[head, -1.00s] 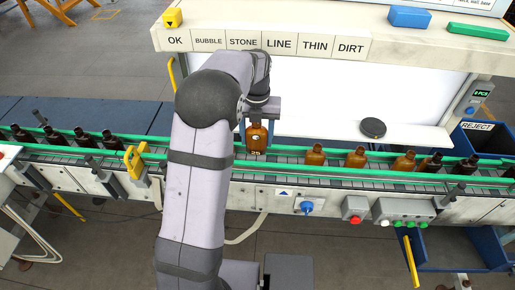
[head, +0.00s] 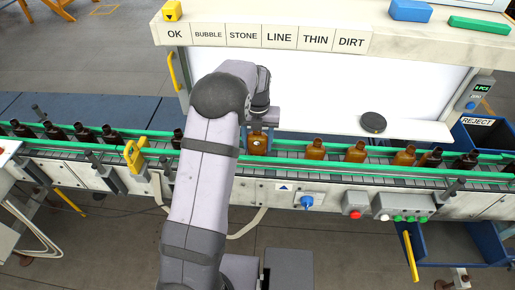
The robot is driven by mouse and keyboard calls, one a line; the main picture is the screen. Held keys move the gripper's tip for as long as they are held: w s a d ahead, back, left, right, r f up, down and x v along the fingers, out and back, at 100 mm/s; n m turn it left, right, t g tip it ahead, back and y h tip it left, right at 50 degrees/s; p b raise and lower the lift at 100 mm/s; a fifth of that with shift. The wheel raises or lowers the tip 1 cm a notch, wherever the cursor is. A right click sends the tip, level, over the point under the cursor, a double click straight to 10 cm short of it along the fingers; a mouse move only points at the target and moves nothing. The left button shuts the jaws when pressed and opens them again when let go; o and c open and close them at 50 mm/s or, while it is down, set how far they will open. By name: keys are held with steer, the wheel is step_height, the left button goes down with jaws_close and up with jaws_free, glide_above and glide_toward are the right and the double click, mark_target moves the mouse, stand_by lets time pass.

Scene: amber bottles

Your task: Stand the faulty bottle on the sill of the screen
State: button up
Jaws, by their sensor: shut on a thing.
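My gripper (head: 257,136) is over the conveyor, left of the middle, and is shut on an amber bottle (head: 258,148). The fingers and wrist hide the bottle's upper part; a small pale mark shows on its front. I cannot tell whether its base touches the belt. The lit white screen (head: 330,85) stands behind the conveyor. Its sill (head: 420,131) is a white ledge along the lower edge, behind and to the right of my gripper. A dark round disc (head: 373,122) lies on the sill.
More amber bottles (head: 316,149) stand on the belt to the right, and dark ones (head: 82,133) to the left. Green guide rails (head: 350,170) edge the belt. A blue reject bin (head: 483,135) is at the right. The sill around the disc is clear.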

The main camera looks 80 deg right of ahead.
mark_target(258, 135)
steer(key=shift+d+f, duration=0.15)
steer(key=shift+f, duration=0.8)
steer(key=shift+d+f, duration=0.1)
steer(key=shift+f, duration=0.85)
steer(key=shift+f, duration=0.1)
steer(key=shift+f, duration=0.15)
steer(key=o, duration=1.1)
steer(key=r, duration=0.7)
steer(key=shift+s+a+r, duration=0.1)
steer(key=shift+a, duration=0.1)
steer(key=shift+r, duration=0.1)
steer(key=c, duration=0.7)
